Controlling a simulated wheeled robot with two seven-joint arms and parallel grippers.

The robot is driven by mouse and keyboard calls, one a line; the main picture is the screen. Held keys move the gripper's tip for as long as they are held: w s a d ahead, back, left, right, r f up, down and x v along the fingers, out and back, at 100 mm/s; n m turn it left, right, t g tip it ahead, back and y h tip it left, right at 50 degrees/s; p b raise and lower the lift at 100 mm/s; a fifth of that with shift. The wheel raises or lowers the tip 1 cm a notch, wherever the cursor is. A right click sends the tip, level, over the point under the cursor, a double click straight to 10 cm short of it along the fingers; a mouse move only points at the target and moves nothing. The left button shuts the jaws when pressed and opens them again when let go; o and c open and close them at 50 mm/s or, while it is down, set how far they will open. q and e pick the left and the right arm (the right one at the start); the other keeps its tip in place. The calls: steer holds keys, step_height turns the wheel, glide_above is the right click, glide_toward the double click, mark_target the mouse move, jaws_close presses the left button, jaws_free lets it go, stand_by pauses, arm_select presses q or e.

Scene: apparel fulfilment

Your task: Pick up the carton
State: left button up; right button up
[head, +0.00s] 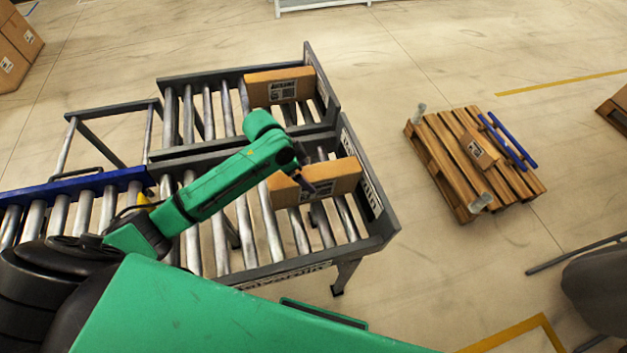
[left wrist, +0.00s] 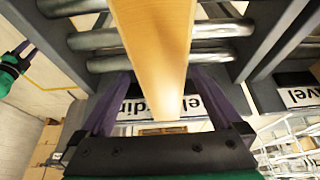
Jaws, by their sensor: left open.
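The near carton (head: 334,180) is a long, narrow orange-brown box with a printed label, standing on the rollers at the right end of the near conveyor lane. In the left wrist view the carton (left wrist: 158,50) shows as a long strip running between the fingers. My left gripper (head: 304,184) is over the carton's left part, and its arm hides some of the box. In the left wrist view the open left gripper (left wrist: 165,105) has one purple finger on each side of the carton, with visible gaps.
A similar carton (head: 282,86) stands on the far conveyor lane. Grey side walls (head: 366,185) close the lanes' right end. A wooden pallet (head: 450,170) with a small box (head: 479,148) and blue bars lies on the floor to the right. Open floor lies between conveyor and pallet.

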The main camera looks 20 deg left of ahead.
arm_select(q)
steer(key=p+x, duration=0.1)
steer(key=x, duration=0.5)
steer(key=shift+w+r, duration=0.1)
steer(key=shift+w, duration=0.05)
steer(key=shift+d, duration=0.1)
steer(key=shift+c, duration=0.6)
jaws_close()
arm_select(e)
steer(key=shift+w+a+r, duration=0.1)
steer(key=shift+w+r, duration=0.25)
steer(key=shift+w, duration=0.25)
steer(key=shift+w+a+r, duration=0.1)
steer(key=shift+w+r, duration=0.25)
steer(key=shift+w, duration=0.25)
arm_select(q)
steer(key=shift+w, duration=0.1)
